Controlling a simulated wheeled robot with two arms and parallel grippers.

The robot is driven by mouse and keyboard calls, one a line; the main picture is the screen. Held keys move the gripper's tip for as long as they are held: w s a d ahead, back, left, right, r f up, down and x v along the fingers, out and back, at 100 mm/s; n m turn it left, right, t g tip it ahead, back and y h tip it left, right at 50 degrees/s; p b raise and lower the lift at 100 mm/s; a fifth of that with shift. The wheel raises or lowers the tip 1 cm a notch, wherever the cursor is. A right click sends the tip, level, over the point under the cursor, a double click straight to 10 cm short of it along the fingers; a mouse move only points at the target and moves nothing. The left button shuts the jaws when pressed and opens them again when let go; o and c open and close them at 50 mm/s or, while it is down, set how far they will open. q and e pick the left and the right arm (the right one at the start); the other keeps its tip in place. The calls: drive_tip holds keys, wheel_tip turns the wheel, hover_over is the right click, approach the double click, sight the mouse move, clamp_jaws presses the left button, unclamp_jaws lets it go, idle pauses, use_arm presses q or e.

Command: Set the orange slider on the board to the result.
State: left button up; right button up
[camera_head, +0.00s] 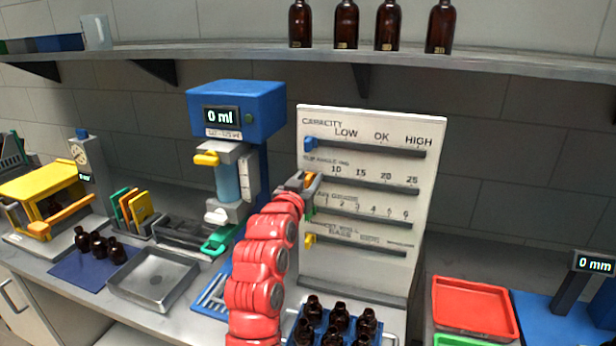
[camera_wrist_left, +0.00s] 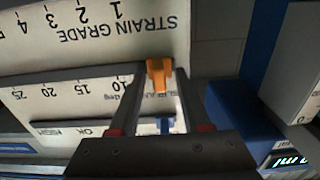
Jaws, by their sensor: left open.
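A white upright board (camera_head: 365,125) carries several horizontal slider tracks. The orange slider (camera_head: 311,180) is on the second track, labelled with an angle in degrees, near its left end, left of the 10 mark. My left gripper (camera_head: 302,182) is at this slider, partly covering it. In the left wrist view, upside down, the orange slider (camera_wrist_left: 158,75) lies between the tips of my open left gripper (camera_wrist_left: 160,85), with gaps at its sides. The blue slider (camera_head: 310,144) is at the left end of the CAPACITY track. My right gripper is not in view.
Below the orange one are a green slider (camera_head: 309,213) and a yellow slider (camera_head: 309,239). A blue machine (camera_head: 235,100) reading 0 ml stands close left of the board. Amber bottles (camera_head: 338,318) stand in front of it. A red tray (camera_head: 472,308) lies to the right.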

use_arm(q)
clamp_jaws()
idle(1.4)
